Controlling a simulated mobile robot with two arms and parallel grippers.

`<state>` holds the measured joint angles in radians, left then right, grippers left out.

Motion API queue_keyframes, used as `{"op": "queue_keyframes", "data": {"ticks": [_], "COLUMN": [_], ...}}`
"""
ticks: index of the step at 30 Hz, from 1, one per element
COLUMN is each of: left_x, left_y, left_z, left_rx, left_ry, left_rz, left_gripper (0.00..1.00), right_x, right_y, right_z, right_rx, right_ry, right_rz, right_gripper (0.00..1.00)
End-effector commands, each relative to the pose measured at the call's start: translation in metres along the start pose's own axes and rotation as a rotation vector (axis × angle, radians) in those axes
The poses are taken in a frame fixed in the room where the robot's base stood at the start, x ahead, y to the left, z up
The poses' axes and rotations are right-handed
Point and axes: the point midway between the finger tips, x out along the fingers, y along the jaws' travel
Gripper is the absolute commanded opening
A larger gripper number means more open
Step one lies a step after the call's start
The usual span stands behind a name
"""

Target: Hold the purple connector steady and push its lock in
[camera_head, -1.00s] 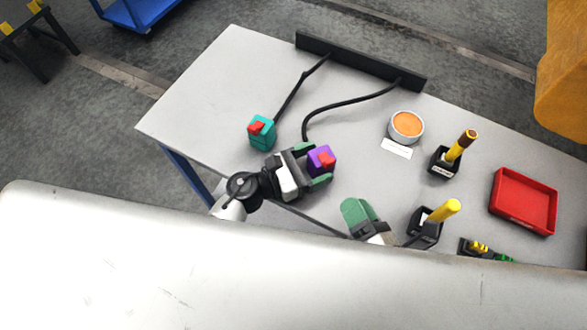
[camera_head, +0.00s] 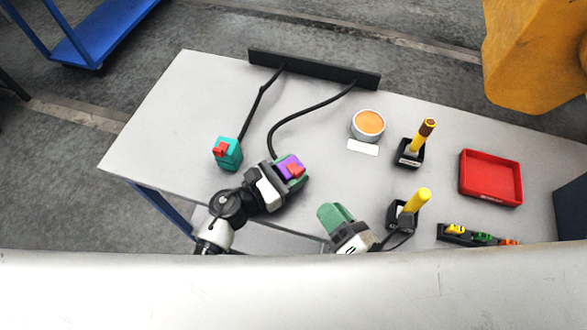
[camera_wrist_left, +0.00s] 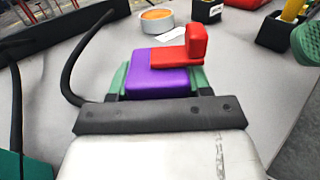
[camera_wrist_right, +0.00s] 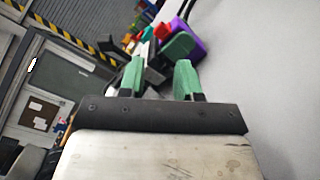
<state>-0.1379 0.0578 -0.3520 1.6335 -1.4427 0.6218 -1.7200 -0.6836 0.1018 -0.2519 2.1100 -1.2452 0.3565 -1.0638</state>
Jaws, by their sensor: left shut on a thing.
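The purple connector (camera_head: 290,162) is at the near edge of the table, on the end of a black cable. Its red lock (camera_head: 296,171) stands out from the top; in the left wrist view the lock (camera_wrist_left: 192,48) is L-shaped, with its raised tab to the right. My left gripper (camera_wrist_left: 158,82) is shut on the connector, a green finger on each side. My right gripper (camera_head: 336,214) is to the right of the connector, apart from it. In the right wrist view its green fingers (camera_wrist_right: 160,78) are spread with nothing between them, the connector (camera_wrist_right: 198,38) beyond.
A teal connector (camera_head: 231,158) with a red lock stands to the left. Behind are a black bar (camera_head: 314,69) and an orange-filled bowl (camera_head: 368,124). Two black holders with yellow-handled tools (camera_head: 409,155) (camera_head: 400,217) and a red tray (camera_head: 491,177) are to the right.

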Motion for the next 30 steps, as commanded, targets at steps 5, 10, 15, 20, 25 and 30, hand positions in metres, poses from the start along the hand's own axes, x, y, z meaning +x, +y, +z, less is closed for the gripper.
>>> {"op": "queue_keyframes", "data": {"ticks": [5,10,15,20,25,30], "left_x": [0.0,0.0,0.0,0.0,0.0,0.0], "left_y": [0.0,0.0,0.0,0.0,0.0,0.0], "left_z": [0.0,0.0,0.0,0.0,0.0,0.0], "left_rx": [0.0,0.0,0.0,0.0,0.0,0.0], "left_ry": [0.0,0.001,0.001,0.001,0.001,0.001], "left_rz": [0.0,0.0,0.0,0.0,0.0,0.0], "left_gripper": [0.2,0.2,0.2,0.2,0.2,0.2], "right_x": [-0.003,-0.011,-0.021,-0.03,-0.038,-0.046], "right_y": [0.002,0.004,0.004,0.003,0.005,0.013], "right_z": [0.009,0.028,0.044,0.051,0.048,0.038], "right_rx": [0.17,0.654,1.271,1.857,2.484,3.068], "right_ry": [-0.035,-0.121,-0.209,-0.277,-0.345,-0.422], "right_rz": [-0.004,-0.008,0.002,0.009,-0.002,-0.053], "right_gripper": [0.06,0.0,0.0,0.0,0.0,0.0]}}
